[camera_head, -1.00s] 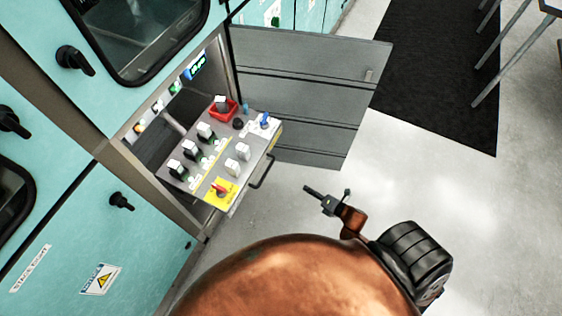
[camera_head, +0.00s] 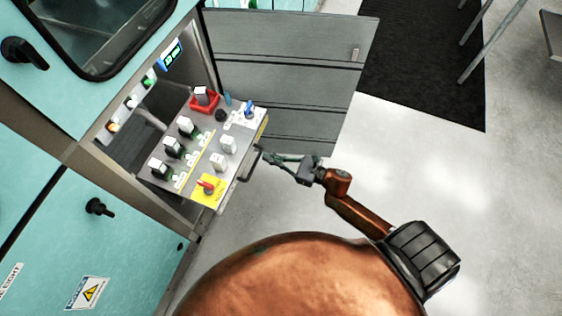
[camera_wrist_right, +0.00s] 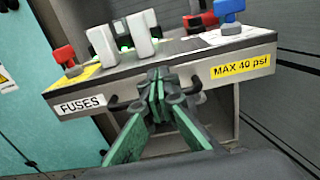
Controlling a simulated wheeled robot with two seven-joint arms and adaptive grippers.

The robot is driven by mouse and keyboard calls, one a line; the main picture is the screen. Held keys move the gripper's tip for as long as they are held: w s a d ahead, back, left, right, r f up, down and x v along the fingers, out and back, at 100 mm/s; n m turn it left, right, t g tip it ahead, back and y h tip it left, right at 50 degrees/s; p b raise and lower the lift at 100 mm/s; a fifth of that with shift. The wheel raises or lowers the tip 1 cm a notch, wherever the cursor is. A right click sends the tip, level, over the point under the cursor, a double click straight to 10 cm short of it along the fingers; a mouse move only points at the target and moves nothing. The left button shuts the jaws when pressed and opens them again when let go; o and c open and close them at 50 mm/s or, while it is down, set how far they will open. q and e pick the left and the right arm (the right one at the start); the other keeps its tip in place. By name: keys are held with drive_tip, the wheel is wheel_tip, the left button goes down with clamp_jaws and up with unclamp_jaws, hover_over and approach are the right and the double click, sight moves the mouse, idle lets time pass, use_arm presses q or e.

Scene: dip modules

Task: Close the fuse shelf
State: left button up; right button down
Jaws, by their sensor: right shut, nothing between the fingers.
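The fuse shelf (camera_head: 207,172) is a grey panel with switches, pulled out of the teal cabinet. In the right wrist view its front (camera_wrist_right: 210,80) carries the labels "FUSES" and "MAX 40 psi". A dark handle (camera_head: 250,168) runs along the front edge. My right gripper (camera_head: 264,153) is at the shelf's front by the handle. Its green fingers (camera_wrist_right: 158,88) are shut and empty, and they hide the middle of the handle. I cannot tell whether they touch it. My left gripper is not in view.
A grey cabinet door (camera_head: 290,70) stands open beside the shelf. The teal cabinet (camera_head: 60,220) has black knobs. A black mat (camera_head: 425,60) and metal legs (camera_head: 487,40) are at the upper right. The pale floor in front is clear.

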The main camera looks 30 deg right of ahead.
sight(247, 150)
drive_tip(key=x, duration=0.5)
drive_tip(key=shift+b, duration=0.3)
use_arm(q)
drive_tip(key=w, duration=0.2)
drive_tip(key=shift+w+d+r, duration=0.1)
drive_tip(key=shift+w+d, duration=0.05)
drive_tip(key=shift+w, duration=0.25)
use_arm(e)
drive_tip(key=shift+w+a, duration=0.2)
drive_tip(key=shift+w, duration=0.1)
